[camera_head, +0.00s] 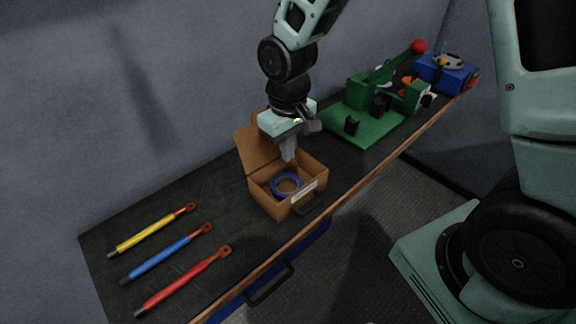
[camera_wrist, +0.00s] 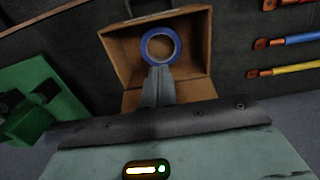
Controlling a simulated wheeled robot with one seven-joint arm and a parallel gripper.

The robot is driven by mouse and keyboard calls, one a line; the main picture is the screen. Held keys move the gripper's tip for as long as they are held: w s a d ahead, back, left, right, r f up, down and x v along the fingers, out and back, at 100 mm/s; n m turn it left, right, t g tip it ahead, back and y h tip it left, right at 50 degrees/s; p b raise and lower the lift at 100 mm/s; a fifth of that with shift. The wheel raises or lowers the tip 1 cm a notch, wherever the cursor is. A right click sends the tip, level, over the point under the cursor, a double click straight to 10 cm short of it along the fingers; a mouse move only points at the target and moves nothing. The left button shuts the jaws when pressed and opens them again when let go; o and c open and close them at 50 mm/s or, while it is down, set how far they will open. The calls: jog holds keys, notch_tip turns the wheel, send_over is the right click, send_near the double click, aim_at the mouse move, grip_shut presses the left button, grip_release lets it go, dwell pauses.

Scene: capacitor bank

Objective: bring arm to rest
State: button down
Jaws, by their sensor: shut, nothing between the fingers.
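My gripper (camera_head: 289,155) is shut and empty, pointing down over an open brown box (camera_head: 285,207) on the dark bench. In the wrist view the closed fingertips (camera_wrist: 159,72) appear at the near edge of a blue ring (camera_wrist: 176,39), which looks like a roll of tape. The ring lies inside the box (camera_wrist: 198,62); it also shows in the head view (camera_head: 276,190). I cannot tell whether the fingertips touch it. My arm reaches down from the top of the head view.
Yellow (camera_head: 146,234), blue (camera_head: 160,258) and red (camera_head: 178,286) rods lie on the bench (camera_head: 222,209) at the left. A green fixture (camera_head: 366,125) with a red-knobbed lever stands right of the box. A blue object (camera_head: 447,76) is at the far end. A wall rises behind.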

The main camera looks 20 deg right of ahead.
jog(key=shift+r, duration=1.4)
